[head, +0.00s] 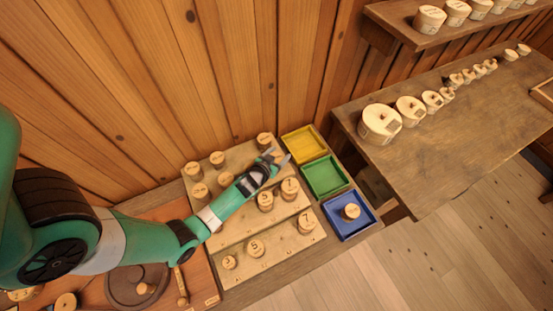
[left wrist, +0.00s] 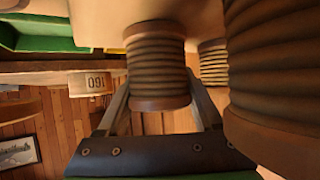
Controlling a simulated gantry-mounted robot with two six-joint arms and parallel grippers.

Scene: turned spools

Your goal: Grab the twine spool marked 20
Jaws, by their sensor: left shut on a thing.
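My left gripper (head: 281,158) is over the back right of the rack, near the trays. In the left wrist view it is shut on a twine-wound spool (left wrist: 157,66), with a finger on each side. The held spool's number does not show, and in the head view the gripper hides it. My right gripper is not in view.
A yellow tray (head: 318,139), a green tray (head: 341,181) and a blue tray (head: 332,208) stand right of the rack; the blue one holds a spool (head: 351,211). A large spool (left wrist: 285,110) is close by in the left wrist view. A bench (head: 440,145) holds pale round blocks.

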